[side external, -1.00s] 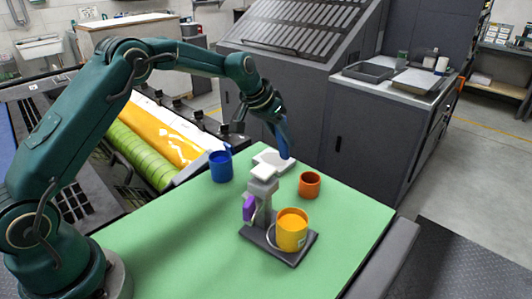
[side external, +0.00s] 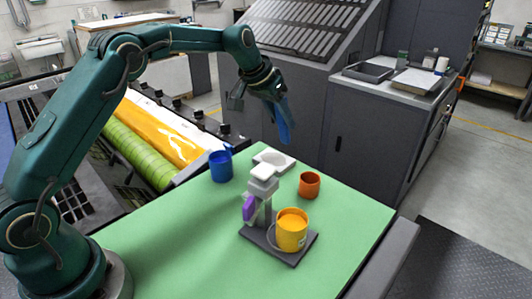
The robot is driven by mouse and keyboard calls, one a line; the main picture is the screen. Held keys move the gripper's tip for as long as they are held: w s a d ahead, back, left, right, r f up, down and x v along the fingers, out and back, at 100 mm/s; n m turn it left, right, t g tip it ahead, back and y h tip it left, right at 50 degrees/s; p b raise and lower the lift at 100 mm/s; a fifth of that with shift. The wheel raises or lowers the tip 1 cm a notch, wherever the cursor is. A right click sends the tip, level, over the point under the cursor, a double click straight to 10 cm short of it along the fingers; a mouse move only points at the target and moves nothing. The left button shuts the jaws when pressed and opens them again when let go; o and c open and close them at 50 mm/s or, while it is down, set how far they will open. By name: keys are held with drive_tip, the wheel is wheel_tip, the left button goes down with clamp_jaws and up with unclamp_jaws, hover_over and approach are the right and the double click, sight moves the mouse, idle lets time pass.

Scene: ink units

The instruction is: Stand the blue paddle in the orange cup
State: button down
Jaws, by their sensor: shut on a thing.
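The blue paddle (side external: 284,122) hangs down from my gripper (side external: 275,92), which is shut on its upper part. The paddle is in the air above the far part of the green table, close to upright with a slight tilt. The orange cup (side external: 309,186) stands upright on the table, to the right of and lower in the picture than the paddle. The cup's mouth is open, and its inside bottom is hidden from this angle.
A blue mug (side external: 220,167) stands left on the green table (side external: 180,245). A grey stand (side external: 262,188) with a purple part (side external: 249,207) and a yellow cup (side external: 292,230) is in the middle. A white dish (side external: 279,160) lies behind it. The near left table is clear.

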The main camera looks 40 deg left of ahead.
drive_tip(key=shift+s+f+n, duration=0.15)
drive_tip(key=shift+s+n, duration=0.05)
drive_tip(key=shift+n, duration=0.2)
drive_tip(key=s+d+r, duration=0.2)
drive_tip(key=s+d, duration=0.1)
drive_tip(key=d, duration=0.7)
drive_tip(key=shift+m, duration=0.4)
drive_tip(key=shift+w+d+f, duration=0.1)
drive_tip(key=shift+f, duration=1.8)
drive_tip(key=shift+w+d+f, duration=0.1)
drive_tip(key=shift+f, duration=1.8)
drive_tip(key=shift+c, duration=2.3)
unclamp_jaws()
drive_tip(key=shift+v, duration=2.6)
